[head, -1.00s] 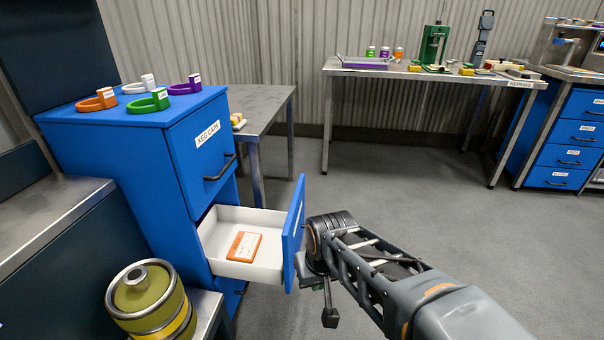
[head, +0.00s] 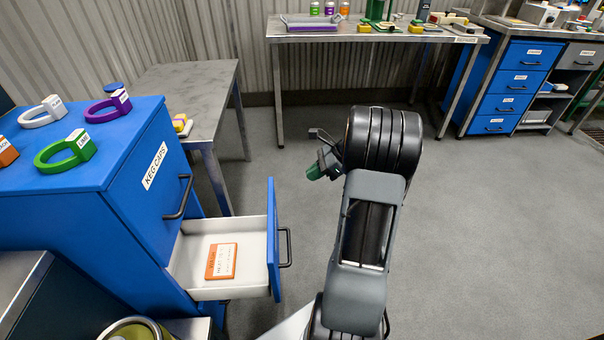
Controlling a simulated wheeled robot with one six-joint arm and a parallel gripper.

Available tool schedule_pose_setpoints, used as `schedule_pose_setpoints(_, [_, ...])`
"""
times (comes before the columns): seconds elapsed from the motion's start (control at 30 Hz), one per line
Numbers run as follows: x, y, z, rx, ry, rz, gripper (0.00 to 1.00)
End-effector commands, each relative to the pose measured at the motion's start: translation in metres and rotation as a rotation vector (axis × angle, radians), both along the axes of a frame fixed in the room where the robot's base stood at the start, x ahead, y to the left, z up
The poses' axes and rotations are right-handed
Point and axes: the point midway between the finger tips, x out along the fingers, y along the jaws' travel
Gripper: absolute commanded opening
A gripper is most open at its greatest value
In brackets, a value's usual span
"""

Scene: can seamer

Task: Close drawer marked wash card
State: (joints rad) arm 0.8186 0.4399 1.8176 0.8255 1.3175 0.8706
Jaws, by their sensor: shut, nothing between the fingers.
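An open drawer (head: 272,240) with a blue front and white inside sticks out of the blue cabinet (head: 110,225), below the upper drawer labelled "KEG CAPS". An orange and white card (head: 221,262) lies flat in it. The face of the drawer front points away to the right, so any label on it cannot be read. Its dark handle (head: 286,248) shows at the right side. My gripper (head: 318,155) is small and partly hidden behind my wrist, up and to the right of the drawer front, apart from it. It is shut and empty.
Green, purple, white and orange rings (head: 68,152) stand on the cabinet top. A grey metal table (head: 190,85) stands behind the cabinet, and a workbench (head: 370,35) stands at the back wall. Open grey floor (head: 470,230) lies to the right.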

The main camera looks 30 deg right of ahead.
Motion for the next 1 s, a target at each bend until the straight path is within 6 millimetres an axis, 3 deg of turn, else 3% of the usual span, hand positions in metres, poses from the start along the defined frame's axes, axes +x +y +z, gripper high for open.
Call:
schedule_pose_setpoints(0.1, [0.008,0.016,-0.020,0.000,0.002,0.004,0.00])
schedule_pose_setpoints(0.43, [0.030,0.054,-0.059,-0.003,0.001,0.005,0.00])
schedule_pose_setpoints(0.7, [0.045,0.081,-0.055,-0.005,0.000,0.005,0.00])
schedule_pose_setpoints(1.0, [0.048,0.087,-0.054,-0.005,0.000,0.003,0.00])
